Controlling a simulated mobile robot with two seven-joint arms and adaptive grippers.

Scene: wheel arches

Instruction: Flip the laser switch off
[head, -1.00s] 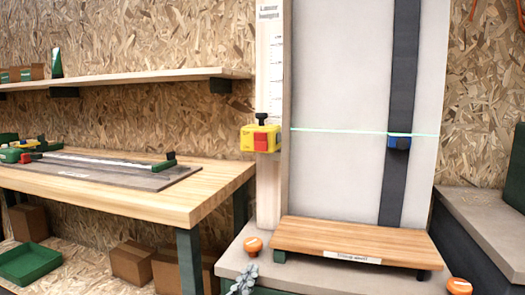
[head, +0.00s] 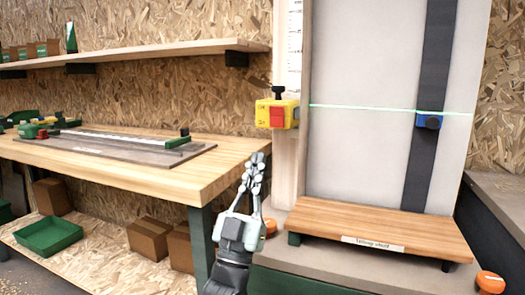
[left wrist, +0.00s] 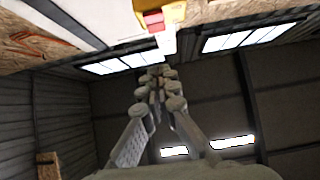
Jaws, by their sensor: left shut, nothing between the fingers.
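The yellow laser unit (head: 290,114) with a red switch (head: 277,117) and a black knob on top is mounted on the wooden post left of the grey panel. A green laser line (head: 350,107) runs from it across the panel. My left gripper (head: 258,160) is shut and empty, pointing up, below and a little left of the laser unit, apart from it. In the left wrist view the laser unit (left wrist: 175,12) and its red switch (left wrist: 153,20) show at the top, beyond the closed fingers (left wrist: 158,75). The right gripper is not in view.
A wooden shelf (head: 380,226) stands in front of the panel, with orange knobs near it. A blue receiver (head: 424,120) sits on the dark strip. The workbench (head: 190,178) with a long rail is at the left. Space between gripper and laser unit looks clear.

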